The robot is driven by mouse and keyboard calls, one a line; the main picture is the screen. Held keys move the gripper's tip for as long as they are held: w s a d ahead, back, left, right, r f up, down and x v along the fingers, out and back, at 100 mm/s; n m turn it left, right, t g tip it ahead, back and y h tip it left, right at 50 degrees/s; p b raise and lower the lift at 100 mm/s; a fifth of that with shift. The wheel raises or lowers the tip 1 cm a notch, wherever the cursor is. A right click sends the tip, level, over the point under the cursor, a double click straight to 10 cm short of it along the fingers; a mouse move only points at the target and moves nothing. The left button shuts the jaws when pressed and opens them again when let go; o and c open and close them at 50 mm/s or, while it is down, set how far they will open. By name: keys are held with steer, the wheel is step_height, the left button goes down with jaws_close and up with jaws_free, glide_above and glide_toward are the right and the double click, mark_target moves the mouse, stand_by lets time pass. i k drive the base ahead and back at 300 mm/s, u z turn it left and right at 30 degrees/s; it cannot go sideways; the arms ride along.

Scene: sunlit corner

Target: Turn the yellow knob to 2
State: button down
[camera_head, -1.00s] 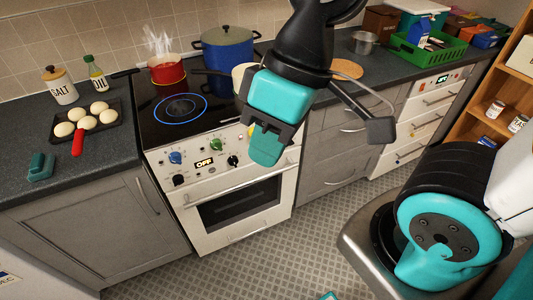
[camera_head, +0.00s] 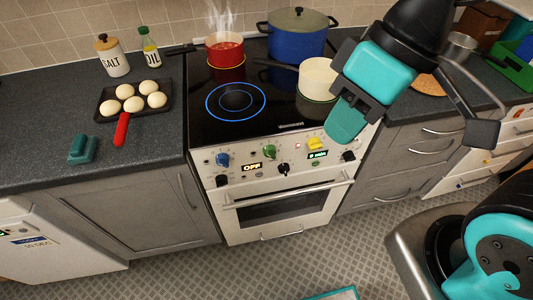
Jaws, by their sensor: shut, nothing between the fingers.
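The yellow knob (camera_head: 315,143) sits on the cream front panel of the stove (camera_head: 250,171), right of the green knob (camera_head: 270,151). Its setting and the numbers around it are too small to read. My gripper (camera_head: 346,124) is shut and empty, with teal fingers pointing down. In the picture it is just up and right of the yellow knob, in front of the hob's right edge and part of the panel. A gap shows between the fingers and the knob; how far apart they are in depth I cannot tell.
A blue knob (camera_head: 222,159) and several black knobs share the panel with displays. On the hob are a steaming red pot (camera_head: 225,50), a blue pot (camera_head: 297,35) and a cream pan (camera_head: 318,79). A glowing ring (camera_head: 235,101) is bare. The oven handle (camera_head: 290,194) juts out below.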

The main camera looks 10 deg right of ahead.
mark_target(314, 143)
steer(key=z, duration=1.9)
steer(key=k, duration=0.7)
steer(key=u, duration=1.3)
